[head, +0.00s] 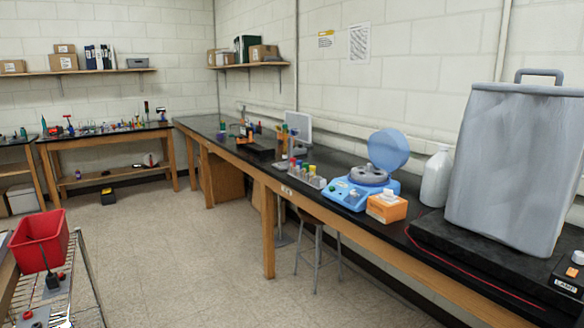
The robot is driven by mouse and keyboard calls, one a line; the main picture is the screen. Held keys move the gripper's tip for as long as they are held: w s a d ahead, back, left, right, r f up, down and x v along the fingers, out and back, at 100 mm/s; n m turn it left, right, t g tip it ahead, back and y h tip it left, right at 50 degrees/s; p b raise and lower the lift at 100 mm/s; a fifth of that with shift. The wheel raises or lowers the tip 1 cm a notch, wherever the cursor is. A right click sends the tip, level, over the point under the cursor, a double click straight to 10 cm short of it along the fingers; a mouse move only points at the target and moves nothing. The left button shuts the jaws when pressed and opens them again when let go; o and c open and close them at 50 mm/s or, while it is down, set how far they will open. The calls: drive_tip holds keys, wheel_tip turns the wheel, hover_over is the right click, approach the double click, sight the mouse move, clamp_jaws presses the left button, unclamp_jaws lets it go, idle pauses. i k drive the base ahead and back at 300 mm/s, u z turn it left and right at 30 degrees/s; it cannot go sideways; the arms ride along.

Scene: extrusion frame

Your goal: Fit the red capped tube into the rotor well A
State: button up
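A blue centrifuge (361,193) stands on the long black bench with its round lid (388,149) raised. Its grey rotor (369,175) is exposed. The wells are too small to tell apart, and I cannot make out a letter A. A small tube rack (308,180) stands left of the centrifuge and holds several upright tubes with caps of different colours. A red cap seems to be among them, but it is too small to place surely. My gripper is not in view.
The long black bench (340,162) runs along the right wall. An orange-and-white box (386,207), a white bottle (436,177) and a large grey covered thing (515,170) stand right of the centrifuge. A stool (318,225) is under the bench. A red bin (40,240) sits left. The middle floor is clear.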

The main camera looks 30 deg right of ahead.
sight(370, 174)
drive_tip(key=z, duration=4.45)
drive_tip(key=i, duration=0.1)
drive_tip(key=u, duration=2.95)
